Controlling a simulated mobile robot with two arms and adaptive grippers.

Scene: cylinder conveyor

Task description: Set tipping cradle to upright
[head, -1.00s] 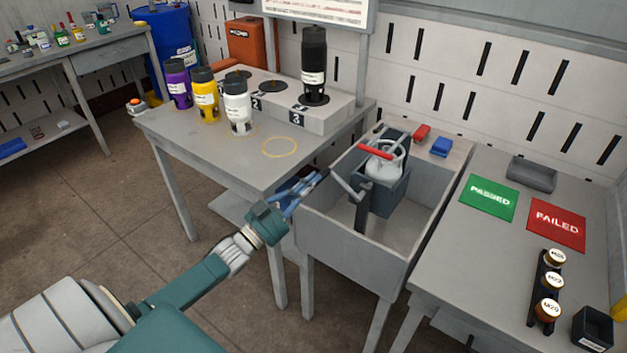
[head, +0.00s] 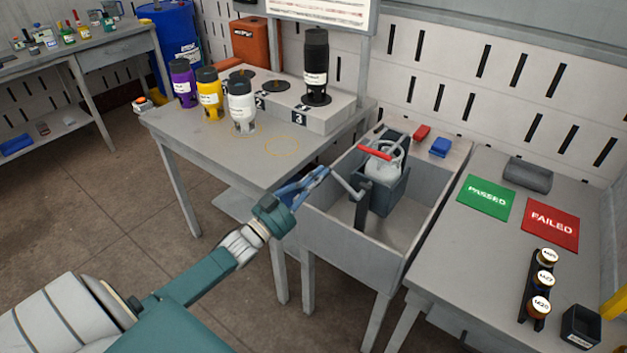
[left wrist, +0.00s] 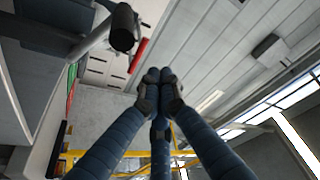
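The tipping cradle (head: 384,196) is a dark grey box in the grey trough (head: 352,248). It holds a white cylinder (head: 384,166) with its top up, under a red bar (head: 375,153); a slight lean cannot be ruled out. A grey crank (head: 348,188) sticks out from the cradle toward the left. My left gripper (head: 323,173) is at the crank's outer end in the head view. In the left wrist view its blue fingers (left wrist: 160,90) meet at the tips with nothing seen between them. A dark knob (left wrist: 123,27) shows apart from them. My right gripper is out of view.
The left table (head: 215,145) bears purple, yellow, white and black cylinders. The right table (head: 440,260) carries a green PASSED mat (head: 485,197), a red FAILED mat (head: 550,224) and a rack of round tags (head: 540,290). The trough walls surround the cradle.

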